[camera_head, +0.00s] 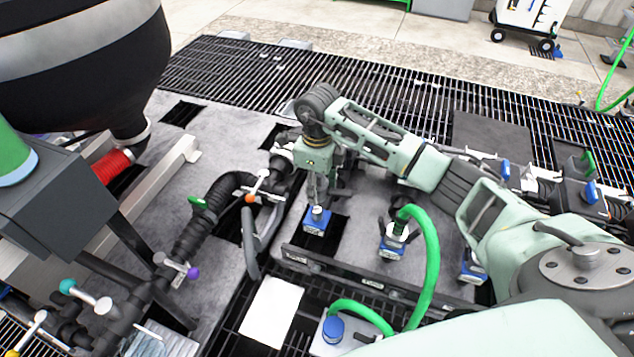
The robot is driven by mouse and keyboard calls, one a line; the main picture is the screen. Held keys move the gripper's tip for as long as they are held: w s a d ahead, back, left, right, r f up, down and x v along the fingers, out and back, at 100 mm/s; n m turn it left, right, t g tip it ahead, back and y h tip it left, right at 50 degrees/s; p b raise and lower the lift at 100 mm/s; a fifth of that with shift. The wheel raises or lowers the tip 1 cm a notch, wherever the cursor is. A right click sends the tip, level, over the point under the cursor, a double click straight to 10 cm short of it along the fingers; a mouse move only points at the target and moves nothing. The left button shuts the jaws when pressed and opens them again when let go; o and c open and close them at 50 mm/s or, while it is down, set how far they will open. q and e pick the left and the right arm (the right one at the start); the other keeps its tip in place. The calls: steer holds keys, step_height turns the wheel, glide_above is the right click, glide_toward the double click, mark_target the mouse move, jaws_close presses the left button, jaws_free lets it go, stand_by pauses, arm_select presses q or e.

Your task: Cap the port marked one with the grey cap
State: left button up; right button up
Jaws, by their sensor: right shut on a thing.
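My right gripper (318,192) comes in from the right and points down over the leftmost blue port block (314,226). It is shut on a small light-grey piece, which seems to be the grey cap (317,212); the fingers hide much of it. The cap is at the top of the block; I cannot tell whether it is seated. A middle blue port block (390,253) has a green hose on it. A third blue block (474,268) is at the right, partly hidden by my arm. The port numbers are not readable. My left gripper is not in view.
A black rail (330,272) with small labels runs in front of the blocks. A green hose (431,265) arches close to my right arm. A white sheet (271,313) lies in front. Black pipework with valve handles (205,235) stands left, and dark grating (400,85) lies behind.

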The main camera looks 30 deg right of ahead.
mark_target(317, 209)
steer(key=shift+w+f, duration=0.1)
steer(key=shift+f, duration=0.45)
steer(key=shift+f+b, duration=0.95)
steer(key=shift+f, duration=0.15)
steer(key=shift+f+b, duration=2.7)
steer(key=shift+f, duration=0.7)
steer(key=o, duration=1.3)
steer(key=shift+o, duration=0.2)
step_height(317, 209, up, 12)
